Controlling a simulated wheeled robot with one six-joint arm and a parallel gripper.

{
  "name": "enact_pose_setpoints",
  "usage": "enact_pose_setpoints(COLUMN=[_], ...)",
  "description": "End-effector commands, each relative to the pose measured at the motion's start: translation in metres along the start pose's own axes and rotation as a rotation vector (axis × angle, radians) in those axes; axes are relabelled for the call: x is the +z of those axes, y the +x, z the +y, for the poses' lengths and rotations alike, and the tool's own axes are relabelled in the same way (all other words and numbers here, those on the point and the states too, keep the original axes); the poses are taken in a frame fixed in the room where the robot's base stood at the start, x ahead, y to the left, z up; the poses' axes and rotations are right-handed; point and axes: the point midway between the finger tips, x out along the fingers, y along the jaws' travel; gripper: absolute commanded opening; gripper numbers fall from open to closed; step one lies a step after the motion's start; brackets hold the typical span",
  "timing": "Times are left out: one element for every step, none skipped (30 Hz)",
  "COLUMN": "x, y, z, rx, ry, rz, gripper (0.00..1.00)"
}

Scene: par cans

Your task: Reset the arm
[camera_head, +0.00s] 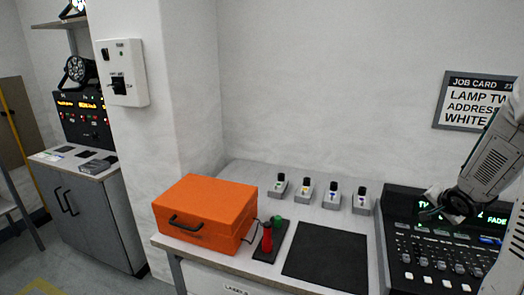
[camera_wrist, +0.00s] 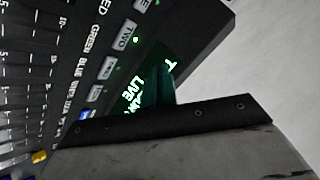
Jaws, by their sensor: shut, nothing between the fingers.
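My arm reaches in from the right edge in the head view. My gripper (camera_head: 436,216) is at its lower end, shut and empty, over the upper part of the black lighting console (camera_head: 440,250). In the wrist view the dark fingers of my gripper (camera_wrist: 167,84) stand in front of the console's lit screen (camera_wrist: 140,92), which shows green text including "LIVE". A row of buttons, one labelled "TWO" (camera_wrist: 122,35), lies beside the screen. I cannot tell whether the fingertips touch the console.
The table holds an orange case (camera_head: 205,208), a red-handled object (camera_head: 267,240), a black mat (camera_head: 327,256) and several small grey stands (camera_head: 305,190). A job card (camera_head: 480,102) hangs on the wall. A grey cabinet (camera_head: 95,215) stands at left. The air above the mat is clear.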

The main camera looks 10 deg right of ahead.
Motion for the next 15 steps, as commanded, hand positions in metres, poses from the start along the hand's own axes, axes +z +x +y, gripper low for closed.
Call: enact_pose_setpoints(x=[0.000, 0.000, 0.001, 0.001, 0.003, 0.008, 0.011, 0.013, 0.016, 0.020, 0.024, 0.031, 0.037, 0.043, 0.053], y=[0.000, 0.000, 0.000, -0.001, -0.001, -0.003, -0.007, -0.013, -0.023, -0.032, -0.042, -0.056, -0.068, -0.080, -0.097], z=[0.001, 0.004, 0.009, 0.015, 0.024, 0.037, 0.048, 0.056, 0.064, 0.067, 0.068, 0.067, 0.065, 0.062, 0.057], rx=[0.005, 0.017, 0.044, 0.073, 0.110, 0.170, 0.217, 0.263, 0.322, 0.361, 0.396, 0.438, 0.467, 0.491, 0.519], ry=[-0.019, -0.041, -0.074, -0.100, -0.127, -0.163, -0.190, -0.217, -0.255, -0.285, -0.312, -0.354, -0.385, -0.417, -0.457], rz=[-0.001, -0.002, -0.005, -0.008, -0.016, -0.032, -0.047, -0.061, -0.082, -0.103, -0.125, -0.158, -0.186, -0.215, -0.259], gripper=[0.00, 0.00, 0.00, 0.00, 0.00, 0.00, 0.00, 0.00, 0.00, 0.00, 0.00, 0.00, 0.00, 0.00, 0.00])
